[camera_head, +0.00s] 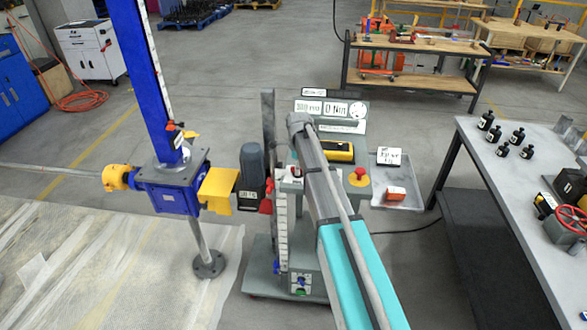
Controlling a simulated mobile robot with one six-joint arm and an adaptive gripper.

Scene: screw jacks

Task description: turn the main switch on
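No part is clearly readable as the main switch. A grey control box (303,283) low on the test stand has small knobs or buttons on its front, too small to tell their positions. A red part (267,206) sits beside the grey motor (252,165). A red mushroom button on a yellow base (360,176) is at the stand's right. My arm reaches from the bottom edge up over the stand and covers part of it. I cannot make out my gripper's fingers.
A blue screw jack (168,188) with a tall blue column stands at the left. A small tray (397,186) holds an orange item (395,193). The floor behind the stand (240,60) is clear.

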